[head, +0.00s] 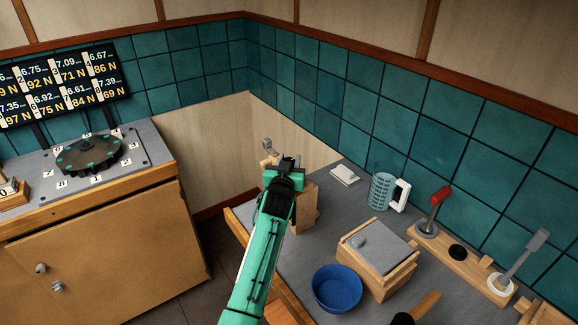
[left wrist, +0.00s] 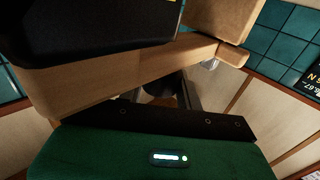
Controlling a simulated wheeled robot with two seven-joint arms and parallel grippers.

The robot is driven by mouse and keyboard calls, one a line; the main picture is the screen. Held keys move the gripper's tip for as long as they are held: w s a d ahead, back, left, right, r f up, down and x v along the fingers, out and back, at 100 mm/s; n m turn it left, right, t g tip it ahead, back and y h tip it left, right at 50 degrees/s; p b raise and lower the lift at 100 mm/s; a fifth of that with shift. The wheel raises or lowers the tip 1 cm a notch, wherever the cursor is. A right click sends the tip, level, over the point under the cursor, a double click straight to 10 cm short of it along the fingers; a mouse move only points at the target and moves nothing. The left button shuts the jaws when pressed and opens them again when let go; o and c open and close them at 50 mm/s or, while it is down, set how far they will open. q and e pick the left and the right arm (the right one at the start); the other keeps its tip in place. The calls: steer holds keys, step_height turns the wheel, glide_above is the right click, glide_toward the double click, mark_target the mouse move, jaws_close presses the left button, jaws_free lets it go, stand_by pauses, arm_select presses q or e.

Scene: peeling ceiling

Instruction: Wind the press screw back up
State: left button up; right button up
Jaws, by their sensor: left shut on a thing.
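The wooden press (head: 304,206) stands at the far left end of the grey counter, mostly hidden behind my left gripper (head: 287,165). A wooden end piece with a small grey knob (head: 267,147) sticks out past the gripper's left side. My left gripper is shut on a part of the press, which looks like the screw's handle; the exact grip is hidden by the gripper. In the left wrist view a wooden bar (left wrist: 120,80) crosses close in front of the gripper, with a pale knob (left wrist: 210,64) under its right end. The screw thread is not visible. My right gripper is not in view.
On the counter are a blue bowl (head: 337,288), a lidded wooden box (head: 376,262), a clear mug (head: 383,190), a white block (head: 345,174) and a board with a red-handled lever (head: 437,202). A cabinet with a round dial (head: 90,155) stands left, across a floor gap.

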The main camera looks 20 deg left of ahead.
arm_select(q)
steer(key=shift+r, duration=0.1)
steer(key=o, duration=1)
steer(key=shift+s+f, duration=0.25)
steer(key=shift+s, duration=0.25)
steer(key=s+b, duration=0.1)
steer(key=s, duration=0.3)
steer(key=s+d+b, duration=0.1)
steer(key=s, duration=0.3)
steer(key=s+d+b, duration=0.1)
steer(key=s+b, duration=0.1)
steer(key=s, duration=0.2)
steer(key=shift+s+r, duration=0.2)
steer(key=shift+s, duration=0.15)
